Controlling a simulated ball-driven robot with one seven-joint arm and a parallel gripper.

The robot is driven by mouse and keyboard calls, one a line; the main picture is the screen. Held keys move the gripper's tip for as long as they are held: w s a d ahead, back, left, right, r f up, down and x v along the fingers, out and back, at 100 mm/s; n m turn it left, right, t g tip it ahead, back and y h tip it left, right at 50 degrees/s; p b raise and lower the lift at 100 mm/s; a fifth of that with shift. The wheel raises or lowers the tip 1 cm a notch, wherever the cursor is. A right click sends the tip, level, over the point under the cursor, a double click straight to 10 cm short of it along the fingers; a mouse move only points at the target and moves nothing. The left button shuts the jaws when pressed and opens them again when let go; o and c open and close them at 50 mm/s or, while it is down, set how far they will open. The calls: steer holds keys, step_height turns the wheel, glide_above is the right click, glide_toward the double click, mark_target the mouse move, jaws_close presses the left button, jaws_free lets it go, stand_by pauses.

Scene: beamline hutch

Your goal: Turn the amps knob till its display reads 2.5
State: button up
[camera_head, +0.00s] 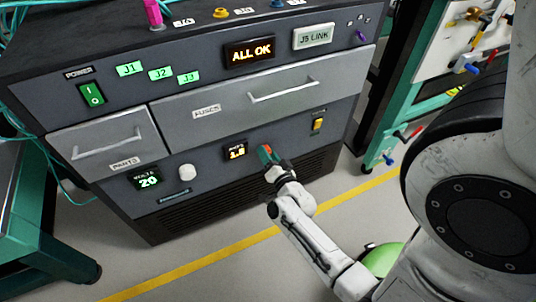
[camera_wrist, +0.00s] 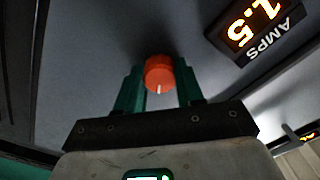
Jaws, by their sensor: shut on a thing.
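The amps knob (camera_wrist: 159,78) is a round orange-red knob with a pale pointer line on its face, on the grey front panel. My gripper (camera_wrist: 158,82) has its two green fingers on either side of the knob, shut on it. In the head view my gripper (camera_head: 268,156) is at the panel and mostly hides the knob. The amps display (camera_head: 236,152) is just left of the gripper, with orange digits. In the wrist view the display (camera_wrist: 252,26) appears turned over and seems to read 1.5.
A white volts knob (camera_head: 187,172) and the volts display (camera_head: 146,181), reading 20, are farther left. A yellow switch (camera_head: 318,124) is to the right. Two drawers with bar handles, fuses (camera_head: 230,105) and parts (camera_head: 80,160), are shut above.

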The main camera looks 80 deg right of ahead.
steer(key=shift+m, duration=2)
steer(key=o, duration=1)
steer(key=shift+o, duration=0.2)
steer(key=p+v, duration=0.2)
steer(key=v, duration=0.8)
steer(key=shift+s+a, duration=0.2)
steer(key=shift+a, duration=0.1)
